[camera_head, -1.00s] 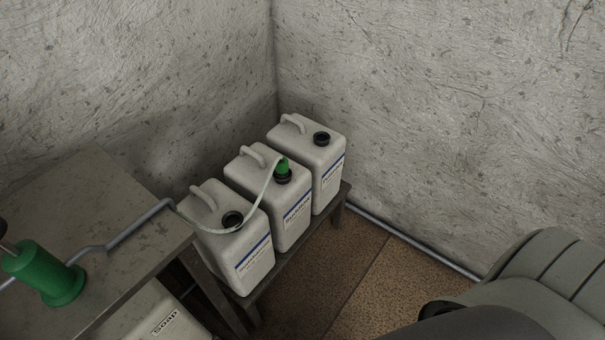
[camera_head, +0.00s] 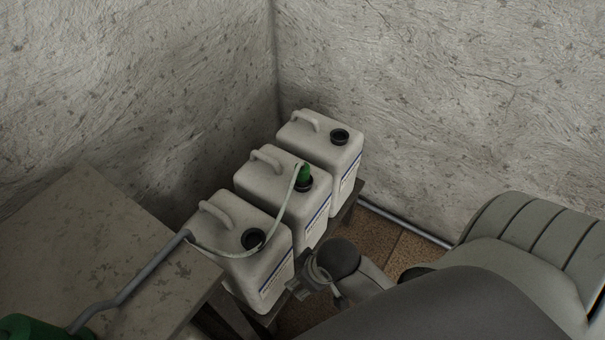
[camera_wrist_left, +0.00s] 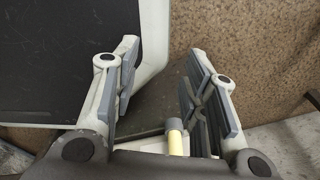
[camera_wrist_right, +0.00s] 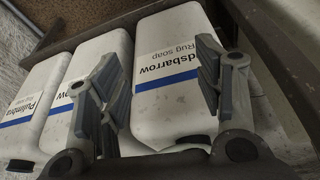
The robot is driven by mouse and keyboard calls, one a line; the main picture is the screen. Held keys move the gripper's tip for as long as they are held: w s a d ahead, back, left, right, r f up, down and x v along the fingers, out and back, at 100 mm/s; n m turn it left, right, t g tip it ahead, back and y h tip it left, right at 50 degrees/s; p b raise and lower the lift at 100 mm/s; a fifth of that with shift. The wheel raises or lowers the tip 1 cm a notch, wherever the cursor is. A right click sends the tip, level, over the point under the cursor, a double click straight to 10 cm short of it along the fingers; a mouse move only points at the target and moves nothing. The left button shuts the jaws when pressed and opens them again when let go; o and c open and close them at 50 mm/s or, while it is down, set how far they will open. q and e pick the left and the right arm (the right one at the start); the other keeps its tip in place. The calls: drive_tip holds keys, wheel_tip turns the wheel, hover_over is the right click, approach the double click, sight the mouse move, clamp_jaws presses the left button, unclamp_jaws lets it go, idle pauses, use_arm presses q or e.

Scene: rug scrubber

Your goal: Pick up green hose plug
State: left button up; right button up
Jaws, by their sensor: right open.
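The green hose plug (camera_head: 304,174) sits upright in the neck of the middle white canister (camera_head: 262,184). A pale hose (camera_head: 283,212) runs from it, curving over the near canister (camera_head: 222,240) toward the table. My right gripper (camera_head: 305,277) is beside the near canister's labelled front, below and apart from the plug. In the right wrist view it is open (camera_wrist_right: 158,58), with canister fronts between and beyond its fingers; the plug is out of that view. My left gripper (camera_wrist_left: 162,55) is open and empty in its wrist view and does not show in the head view.
A third canister (camera_head: 318,146) stands at the far end of the low bench (camera_head: 352,200), against the wall corner. A table (camera_head: 90,235) with a grey pipe (camera_head: 130,292) and a green object (camera_head: 35,328) is at left. Rough walls close off the back.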

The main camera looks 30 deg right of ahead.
drive_tip(key=w+a+r+n, duration=0.1)
drive_tip(key=w+r+n, duration=0.1)
drive_tip(key=w, duration=0.1)
drive_tip(key=w+a+r+n+y, duration=0.1)
drive_tip(key=w+r+n, duration=0.1)
drive_tip(key=w, duration=0.2)
drive_tip(key=w+a+r+n+g, duration=0.1)
drive_tip(key=w+a+r+n, duration=0.1)
drive_tip(key=w+n, duration=0.1)
drive_tip(key=shift+w+a+r, duration=0.1)
drive_tip(key=shift+w+r, duration=0.05)
drive_tip(key=shift+r, duration=0.2)
drive_tip(key=w+d+r+n+g+h, duration=0.15)
drive_tip(key=w+d+r, duration=0.25)
drive_tip(key=w+d, duration=0.4)
wheel_tip(320, 180, up, 8)
hover_over(302, 167)
drive_tip(key=shift+w+a+f+g, duration=0.1)
drive_tip(key=shift+w+g, duration=0.05)
drive_tip(key=shift+g, duration=0.2)
drive_tip(key=shift+f, duration=0.2)
drive_tip(key=f, duration=1)
drive_tip(key=shift+w+d+b, duration=0.15)
drive_tip(key=shift+d+b, duration=0.2)
drive_tip(key=shift+c, duration=0.3)
drive_tip(key=c, duration=1.2)
